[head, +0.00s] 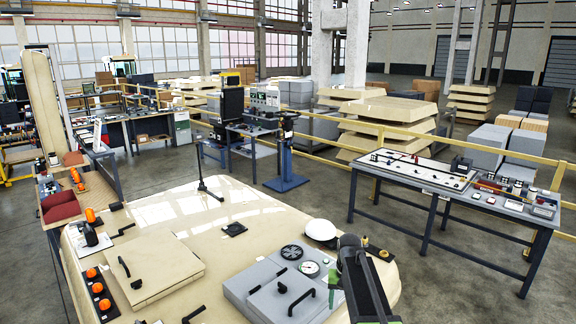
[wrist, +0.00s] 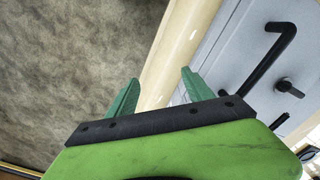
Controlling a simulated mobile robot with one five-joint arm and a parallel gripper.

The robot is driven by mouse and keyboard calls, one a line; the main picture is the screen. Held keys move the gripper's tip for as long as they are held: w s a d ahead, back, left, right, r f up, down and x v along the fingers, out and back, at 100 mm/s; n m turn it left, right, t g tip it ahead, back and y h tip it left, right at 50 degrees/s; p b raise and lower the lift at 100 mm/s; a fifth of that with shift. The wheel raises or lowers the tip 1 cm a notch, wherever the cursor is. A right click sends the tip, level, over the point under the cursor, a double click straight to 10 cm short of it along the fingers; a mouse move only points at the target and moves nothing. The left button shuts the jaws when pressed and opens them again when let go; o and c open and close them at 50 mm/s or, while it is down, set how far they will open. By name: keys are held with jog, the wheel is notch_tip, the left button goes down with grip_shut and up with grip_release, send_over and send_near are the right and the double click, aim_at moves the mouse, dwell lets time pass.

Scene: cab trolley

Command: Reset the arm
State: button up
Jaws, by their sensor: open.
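My gripper (wrist: 160,90) shows in the wrist view as two green fingers spread apart, with nothing between them. Past the fingers are the cream edge (wrist: 178,50) of a large cab panel and a grey lidded box with a black handle (wrist: 272,60). In the head view my dark arm reaches down at the lower right, beside the grey box (head: 262,292) on the cream panel (head: 185,212). The fingertips are not clearly seen there.
A white helmet (head: 321,230), a round gauge (head: 310,268) and a black fan disc (head: 291,252) are close to my arm. Orange lamps (head: 92,272) line the panel's left side. A workbench (head: 420,172) stands at the right, with open floor before it.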

jog(key=s+f+n+b, duration=0.1)
jog(key=s+f+b, duration=0.3)
jog(key=s, duration=0.5)
jog(key=s+a+f+b, duration=0.1)
jog(key=s+f+b, duration=0.4)
jog(key=s+f, duration=0.2)
jog(key=shift+s+a+f+n, duration=0.15)
jog(key=shift+s+a+n, duration=0.2)
jog(key=shift+s, duration=0.6)
jog(key=shift+d, duration=0.2)
dwell(0.5)
